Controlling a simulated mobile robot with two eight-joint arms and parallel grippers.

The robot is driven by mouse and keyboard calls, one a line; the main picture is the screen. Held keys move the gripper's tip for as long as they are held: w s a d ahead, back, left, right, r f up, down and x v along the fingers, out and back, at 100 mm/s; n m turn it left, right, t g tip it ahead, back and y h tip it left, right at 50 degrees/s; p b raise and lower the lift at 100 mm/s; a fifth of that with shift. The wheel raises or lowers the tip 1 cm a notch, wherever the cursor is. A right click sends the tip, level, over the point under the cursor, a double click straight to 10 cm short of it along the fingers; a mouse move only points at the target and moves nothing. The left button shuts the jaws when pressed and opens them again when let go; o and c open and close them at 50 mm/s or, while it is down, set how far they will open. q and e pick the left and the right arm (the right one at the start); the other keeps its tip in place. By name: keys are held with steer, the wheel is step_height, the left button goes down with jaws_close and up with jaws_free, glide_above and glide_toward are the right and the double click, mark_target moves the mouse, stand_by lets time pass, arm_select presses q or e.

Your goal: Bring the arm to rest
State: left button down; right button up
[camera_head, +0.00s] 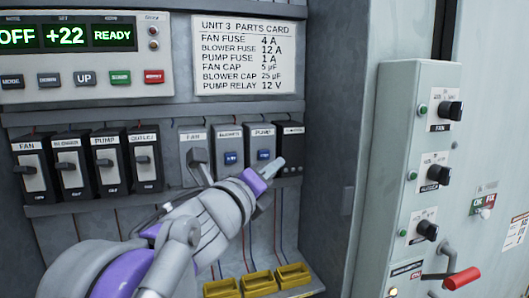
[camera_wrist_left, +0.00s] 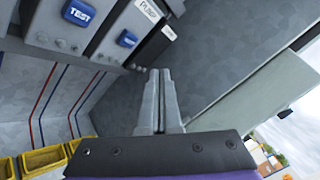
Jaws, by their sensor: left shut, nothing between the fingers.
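My left arm comes in from the lower left in the head view, with grey links and purple bands. Its gripper (camera_head: 273,168) is in front of the lower part of the row of grey and black modules, near the one labelled PUMP (camera_head: 262,142). In the left wrist view the two grey fingers (camera_wrist_left: 160,90) lie together, shut, with nothing between them. Their tips point toward the dark module (camera_wrist_left: 151,42) beside the PUMP module; contact cannot be told. My right gripper is not in view.
Black switches (camera_head: 70,165) stand in a row at left. Yellow bins (camera_head: 258,284) sit below. A display panel (camera_head: 82,60) and a parts card (camera_head: 245,55) are above. A box with black knobs (camera_head: 405,170) and a red-handled lever (camera_head: 462,278) stands at right.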

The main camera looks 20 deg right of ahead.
arm_select(q)
steer(key=shift+s, duration=0.2)
stand_by(0.3)
steer(key=w+a+f+n+t+y, duration=0.1)
steer(key=w+a+f+n+y, duration=0.2)
steer(key=a+f+n+y, duration=1.4)
steer(key=s+a+f+n+g+h, duration=0.1)
steer(key=s+a+f+n+g, duration=0.1)
steer(key=s+a+f+n, duration=0.4)
steer(key=s+a+f+n+g+h, duration=0.1)
steer(key=s+a+f+n+g, duration=0.2)
steer(key=f, duration=1.3)
steer(key=s+a+f+n+g, duration=0.2)
steer(key=s+a+f+n, duration=0.8)
steer(key=s+a+f, duration=0.1)
steer(key=shift+s+a+f+g+h, duration=0.15)
steer(key=shift+a+f+g+h, duration=0.2)
steer(key=shift+a, duration=0.4)
steer(key=shift+r, duration=0.1)
